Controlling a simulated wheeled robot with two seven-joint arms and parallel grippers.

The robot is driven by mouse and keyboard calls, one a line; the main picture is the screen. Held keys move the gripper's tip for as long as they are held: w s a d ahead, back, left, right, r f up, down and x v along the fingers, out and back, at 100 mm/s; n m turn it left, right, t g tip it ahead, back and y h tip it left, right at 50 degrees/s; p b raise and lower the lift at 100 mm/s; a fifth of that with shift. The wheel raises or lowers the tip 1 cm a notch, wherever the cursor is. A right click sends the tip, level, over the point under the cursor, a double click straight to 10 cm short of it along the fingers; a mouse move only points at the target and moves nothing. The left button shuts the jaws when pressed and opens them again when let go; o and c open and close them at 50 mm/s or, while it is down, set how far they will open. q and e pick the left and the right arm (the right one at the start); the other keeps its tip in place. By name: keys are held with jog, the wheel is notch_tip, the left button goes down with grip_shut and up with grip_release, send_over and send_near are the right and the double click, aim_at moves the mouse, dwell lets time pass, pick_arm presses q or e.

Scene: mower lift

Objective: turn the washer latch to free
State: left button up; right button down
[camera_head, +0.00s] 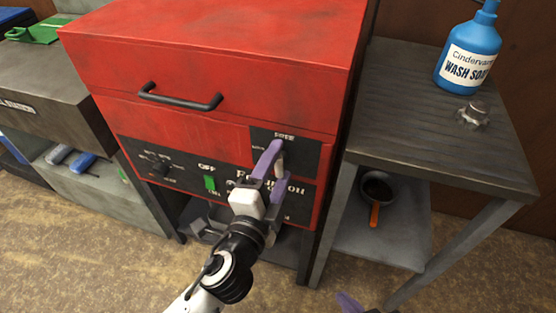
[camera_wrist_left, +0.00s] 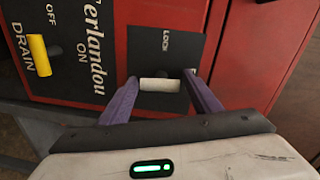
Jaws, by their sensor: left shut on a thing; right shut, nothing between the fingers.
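The washer latch is a short whitish bar (camera_wrist_left: 160,85) on a dark plate (camera_wrist_left: 165,50) marked LOCK in the left wrist view. In the head view the plate (camera_head: 308,146) is on the red washer's front (camera_head: 225,115), under a FREE label. My left gripper (camera_head: 279,163) has its purple fingers at the two ends of the latch and is shut on it. The fingers partly hide the latch (camera_head: 281,158) in the head view, so its exact angle is hard to tell there. My right gripper (camera_head: 347,302) barely shows at the bottom edge, away from the washer, shut and empty.
A green switch (camera_head: 210,183) and a black knob (camera_head: 160,169) sit left of the latch. A yellow drain handle (camera_wrist_left: 39,55) is beside the lettering. A metal side table (camera_head: 425,130) stands right, with a blue soap bottle (camera_head: 469,50) and a pan (camera_head: 376,188) below.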

pick_arm(q)
jog(key=shift+w+a+r+m, duration=0.15)
jog(key=shift+r+m, duration=0.2)
jog(key=shift+m, duration=0.25)
pick_arm(e)
jog(key=shift+r, duration=0.3)
pick_arm(q)
jog(key=o, duration=0.9)
jog(key=shift+o, duration=0.2)
jog(key=shift+f, duration=0.15)
